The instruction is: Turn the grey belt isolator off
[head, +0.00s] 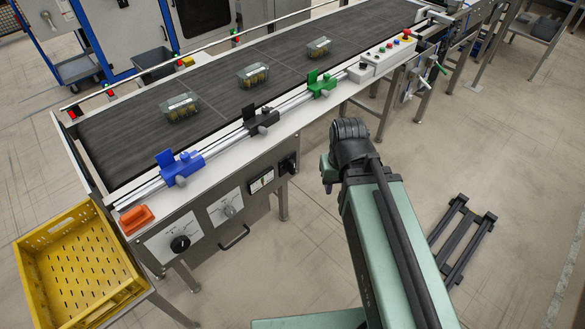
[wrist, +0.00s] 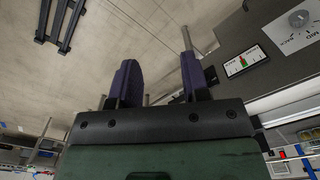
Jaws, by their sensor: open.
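In the head view my arm mostly hides the gripper, to the right of the panel.
A black knob (head: 180,244) on a similar plate is left of the grey one. A small display (head: 262,181) and a handle (head: 233,238) are nearby. Blue (head: 180,167), black (head: 261,120) and green (head: 321,85) rail clamps line the belt edge. A yellow crate (head: 128,283) stands left.

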